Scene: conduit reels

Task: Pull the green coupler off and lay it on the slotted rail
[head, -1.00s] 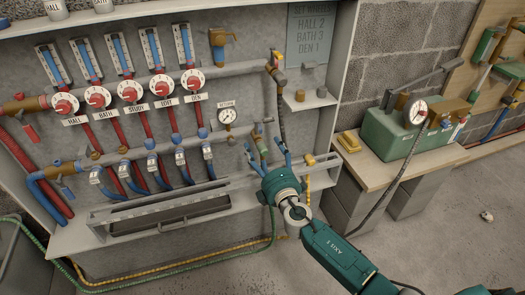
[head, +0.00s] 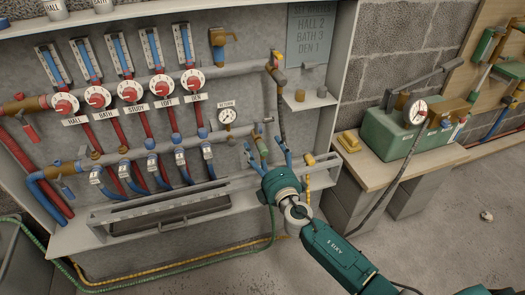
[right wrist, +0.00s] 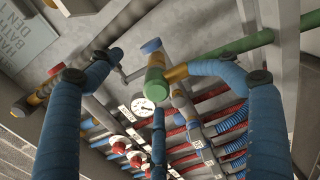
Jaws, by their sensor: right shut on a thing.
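The green coupler (head: 262,147) shows as a short green piece between the fingertips of my right gripper (head: 268,150), in front of the lower pipe's right end. The slotted rail (head: 235,186) runs along the front of the panel's shelf, below and left of the gripper. My left gripper is not in view.
Red dials (head: 130,90) and blue hoses fill the panel at left. A pressure gauge (head: 228,116) is left of the gripper. A green machine (head: 388,135) stands on a bench at right. Yellow and green hoses lie on the floor.

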